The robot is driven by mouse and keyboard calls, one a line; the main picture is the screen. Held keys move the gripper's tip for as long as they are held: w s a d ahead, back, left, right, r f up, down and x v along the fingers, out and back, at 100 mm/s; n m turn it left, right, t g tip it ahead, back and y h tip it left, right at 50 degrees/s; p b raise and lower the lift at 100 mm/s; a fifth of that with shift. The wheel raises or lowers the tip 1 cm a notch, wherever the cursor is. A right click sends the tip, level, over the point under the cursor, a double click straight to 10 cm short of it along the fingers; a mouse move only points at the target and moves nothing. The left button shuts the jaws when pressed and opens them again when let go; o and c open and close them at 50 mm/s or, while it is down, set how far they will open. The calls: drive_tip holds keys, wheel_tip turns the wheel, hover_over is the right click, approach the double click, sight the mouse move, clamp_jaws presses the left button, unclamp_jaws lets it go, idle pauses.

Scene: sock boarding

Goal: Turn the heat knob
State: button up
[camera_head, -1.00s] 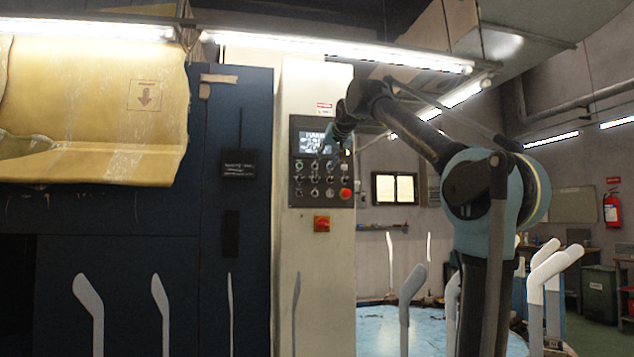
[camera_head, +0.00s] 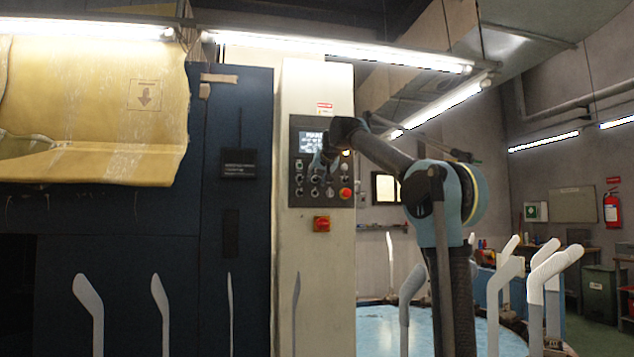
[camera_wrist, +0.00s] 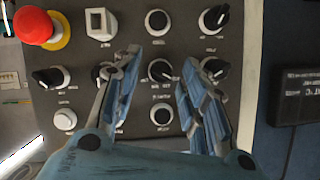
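The control panel (camera_head: 308,198) is on the cream cabinet, with a lit screen and rows of knobs and buttons. In the wrist view it appears turned over and fills the picture, with several black knobs, including a middle-row knob (camera_wrist: 161,71) between my fingers. The labels are too small to read, so I cannot tell which knob is the heat knob. My gripper (camera_wrist: 168,62) is open, one blue finger on each side of that knob; contact is not clear. In the head view my gripper (camera_head: 318,166) is in front of the panel's upper knobs, partly covering them.
A red emergency button (camera_wrist: 33,25) on a yellow ring is on the panel. A red switch (camera_head: 321,223) is below the panel. A dark blue machine (camera_head: 235,300) stands left. Several pale sock forms (camera_head: 555,265) stand around the blue round table (camera_head: 385,330).

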drive_tip(key=shift+w, duration=0.1)
drive_tip(key=shift+c, duration=0.6)
drive_tip(key=shift+a, duration=0.1)
clamp_jaws()
drive_tip(key=shift+d+f+m+y, duration=0.1)
drive_tip(key=shift+d+m+y, duration=0.15)
drive_tip(key=shift+m+y, duration=0.6)
drive_tip(key=shift+d+f+m+y, duration=0.15)
drive_tip(key=shift+m+y, duration=0.7)
drive_tip(key=shift+m, duration=1.2)
drive_tip(key=shift+o, duration=0.6)
unclamp_jaws()
